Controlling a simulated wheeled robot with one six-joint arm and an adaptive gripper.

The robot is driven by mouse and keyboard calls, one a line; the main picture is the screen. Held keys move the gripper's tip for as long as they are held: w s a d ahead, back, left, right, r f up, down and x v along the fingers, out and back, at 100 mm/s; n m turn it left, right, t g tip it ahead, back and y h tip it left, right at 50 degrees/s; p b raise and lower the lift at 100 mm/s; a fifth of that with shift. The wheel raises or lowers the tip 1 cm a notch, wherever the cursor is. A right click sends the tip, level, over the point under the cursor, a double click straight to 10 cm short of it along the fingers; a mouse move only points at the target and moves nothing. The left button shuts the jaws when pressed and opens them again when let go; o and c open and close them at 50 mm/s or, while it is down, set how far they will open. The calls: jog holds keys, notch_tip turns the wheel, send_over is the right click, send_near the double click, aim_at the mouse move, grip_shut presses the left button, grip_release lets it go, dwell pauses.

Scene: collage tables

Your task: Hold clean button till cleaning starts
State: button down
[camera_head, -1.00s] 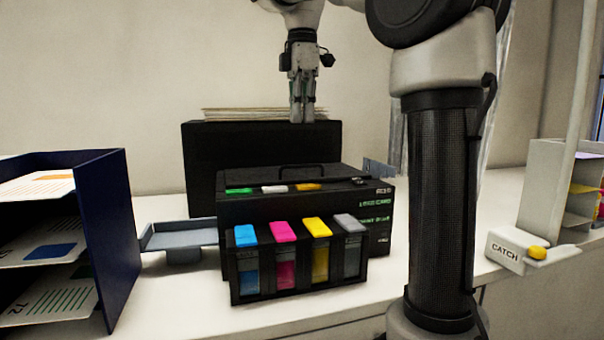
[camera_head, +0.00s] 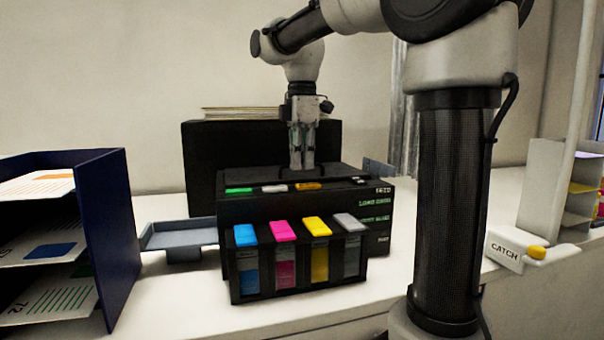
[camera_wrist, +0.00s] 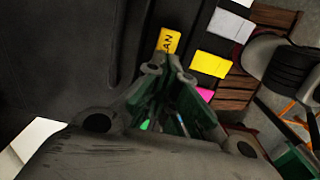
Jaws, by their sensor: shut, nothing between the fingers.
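The black printer (camera_head: 300,212) stands on the white table. On its top front edge are a green button (camera_head: 239,190), a white button (camera_head: 275,188) and an orange-yellow button (camera_head: 308,186). In the wrist view the orange-yellow button (camera_wrist: 169,41) shows the letters "AN"; the rest of its label is hidden. My gripper (camera_head: 302,168) is shut and empty, pointing down over the printer top, just behind and above this button in the head view. In the wrist view my fingertips (camera_wrist: 170,68) are close to the button's end. I cannot tell whether they touch it.
Cyan, magenta, yellow and grey ink tanks (camera_head: 300,262) line the printer's front. A grey tray (camera_head: 180,236) juts out left. A blue paper rack (camera_head: 110,225) stands at the left. A "CATCH" box (camera_head: 505,252) is at the right. A tall black box (camera_head: 200,170) stands behind.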

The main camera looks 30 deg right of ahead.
aim_at(302, 185)
jog(key=shift+f, duration=1.65)
jog(key=shift+f, duration=0.35)
jog(key=shift+s+f, duration=0.15)
jog(key=shift+f, duration=0.55)
jog(key=shift+a, duration=0.1)
notch_tip(302, 185, up, 15)
dwell(0.5)
dwell(0.4)
